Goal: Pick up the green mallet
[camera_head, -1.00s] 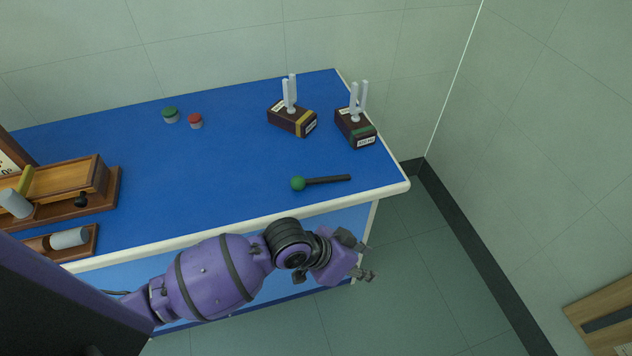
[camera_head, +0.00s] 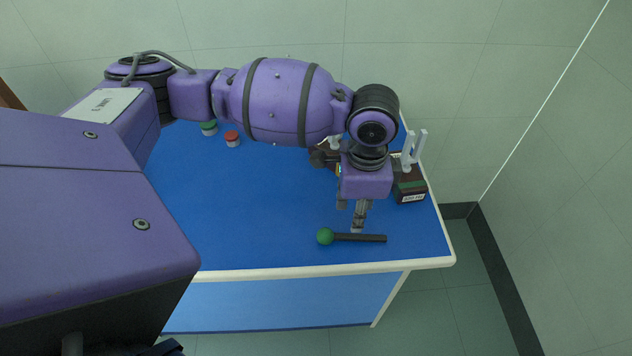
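The green mallet, with a round green head (camera_head: 325,236) and a dark straight handle (camera_head: 362,238), lies flat on the blue bench top near its front edge. The head points left and the handle right. My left gripper (camera_head: 358,222) points down over the bench, its fingertips just behind the handle in the picture. I cannot tell if it touches the mallet or how far its fingers are apart. My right gripper is not in view.
A tuning fork on a dark box with a green band (camera_head: 410,190) stands right of my gripper. Another box is mostly hidden behind my arm. A green-topped jar (camera_head: 209,128) and a red-topped jar (camera_head: 232,139) stand further back. The bench middle is clear.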

